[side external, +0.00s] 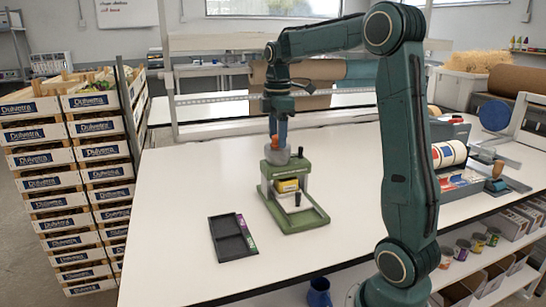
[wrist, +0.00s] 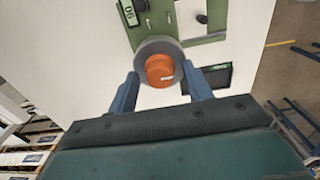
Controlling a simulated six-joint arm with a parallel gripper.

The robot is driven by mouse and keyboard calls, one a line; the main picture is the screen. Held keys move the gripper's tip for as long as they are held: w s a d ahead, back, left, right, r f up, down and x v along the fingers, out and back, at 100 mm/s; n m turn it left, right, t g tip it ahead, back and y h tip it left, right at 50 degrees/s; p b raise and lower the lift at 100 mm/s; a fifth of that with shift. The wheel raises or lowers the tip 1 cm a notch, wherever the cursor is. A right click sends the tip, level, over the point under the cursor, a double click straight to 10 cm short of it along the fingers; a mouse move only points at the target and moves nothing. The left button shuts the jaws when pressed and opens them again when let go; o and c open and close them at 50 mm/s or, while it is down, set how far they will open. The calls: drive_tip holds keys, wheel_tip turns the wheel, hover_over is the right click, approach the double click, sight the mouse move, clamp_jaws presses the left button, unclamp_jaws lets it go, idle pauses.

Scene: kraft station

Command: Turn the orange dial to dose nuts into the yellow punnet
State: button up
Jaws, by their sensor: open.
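The orange dial (wrist: 160,70) sits on top of a grey round housing (wrist: 147,46) on the green dosing stand (side external: 297,221). In the wrist view a small white mark shows on the dial's face. My gripper (wrist: 167,86) is open, with one blue finger on each side of the dial. A gap shows between each finger and the dial in the wrist view. In the side view my gripper (side external: 278,140) points down over the housing and partly hides the dial. The yellow punnet (side external: 287,186) stands inside the stand's frame below the housing. I cannot see what is in it.
A black tray (side external: 228,240) with compartments lies on the white table (side external: 180,190) to the left of the stand. A lever with a black knob (side external: 298,197) sticks up at the stand's front. Stacked crates (side external: 75,170) stand beyond the table's left edge.

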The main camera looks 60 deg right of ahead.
drive_tip(key=c, duration=1)
drive_tip(key=shift+m, duration=0.4)
drive_tip(key=m, duration=1.7)
